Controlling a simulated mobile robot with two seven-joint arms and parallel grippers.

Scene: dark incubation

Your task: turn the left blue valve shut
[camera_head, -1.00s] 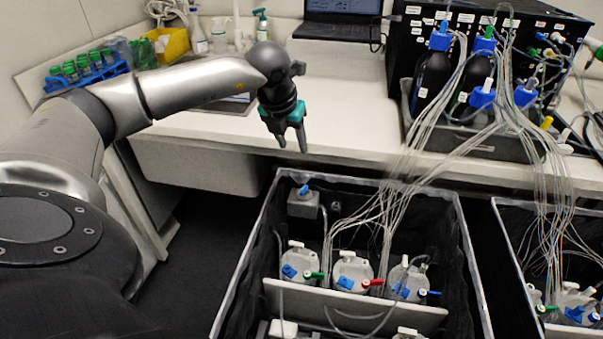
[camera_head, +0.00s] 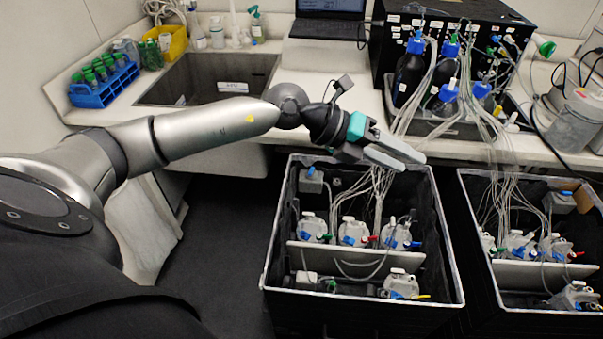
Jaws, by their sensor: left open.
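The black box (camera_head: 270,245) holds several grey-white vessels with small valves on their lids. I cannot tell which of these is the left blue valve, or how far each is turned. My left gripper (camera_head: 412,162) is open and empty, its fingers pointing right above the box's back part. It appears apart from the valves and in front of the thin tubes.
Thin tubes (camera_head: 376,200) run from the box up to the bench. A second black box (camera_head: 485,225) with vessels stands at the right. Blue-capped bottles (camera_head: 409,70) sit in a tray on the bench. A sink (camera_head: 206,78) and a blue tube rack (camera_head: 103,88) are at the left.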

